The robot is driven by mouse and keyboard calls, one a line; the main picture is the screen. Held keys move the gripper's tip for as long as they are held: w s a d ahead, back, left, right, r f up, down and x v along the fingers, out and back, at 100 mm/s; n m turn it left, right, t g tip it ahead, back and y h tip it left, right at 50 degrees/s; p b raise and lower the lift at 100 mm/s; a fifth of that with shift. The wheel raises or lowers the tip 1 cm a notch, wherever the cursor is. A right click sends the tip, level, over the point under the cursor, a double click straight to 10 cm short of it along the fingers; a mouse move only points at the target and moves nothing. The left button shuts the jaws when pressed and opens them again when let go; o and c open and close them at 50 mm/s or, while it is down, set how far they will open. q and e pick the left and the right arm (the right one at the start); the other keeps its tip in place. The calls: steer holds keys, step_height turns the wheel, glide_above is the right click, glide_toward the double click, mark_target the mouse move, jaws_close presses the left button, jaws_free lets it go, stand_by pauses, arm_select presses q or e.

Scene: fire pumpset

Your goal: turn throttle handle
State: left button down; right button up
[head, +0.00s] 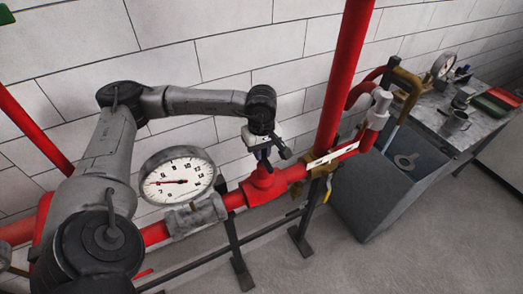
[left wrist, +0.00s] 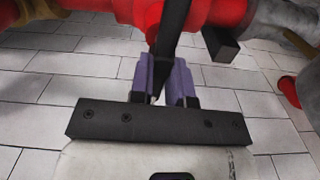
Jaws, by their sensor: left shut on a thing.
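My left gripper (head: 263,158) is above the red valve body (head: 263,184) on the red pipe. In the left wrist view its two purple fingers (left wrist: 167,78) are shut on a narrow black bar, which looks like the throttle handle (left wrist: 174,28). The bar runs between the fingers and up across the red pipework (left wrist: 140,12). In the head view the gripper and wrist hide most of the handle, so its exact angle is hard to tell. My right gripper is not in view.
A round dial gauge (head: 178,177) stands left of the valve. A white lever (head: 330,158) lies along the pipe to the right. A thick red upright pipe (head: 345,75) rises behind it. A grey workbench (head: 440,125) with tools stands right. The floor in front is clear.

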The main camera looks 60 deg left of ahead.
arm_select(q)
steer(key=shift+f+n+b, duration=0.25)
steer(key=shift+n+b, duration=0.55)
steer(key=shift+n, duration=0.1)
steer(key=shift+s+r+n+b, duration=0.1)
steer(key=shift+n+b, duration=0.35)
steer(key=shift+n, duration=0.45)
steer(key=shift+s+r+n, duration=0.1)
steer(key=shift+n, duration=0.6)
steer(key=c, duration=1.1)
jaws_free()
steer(key=shift+r, duration=0.15)
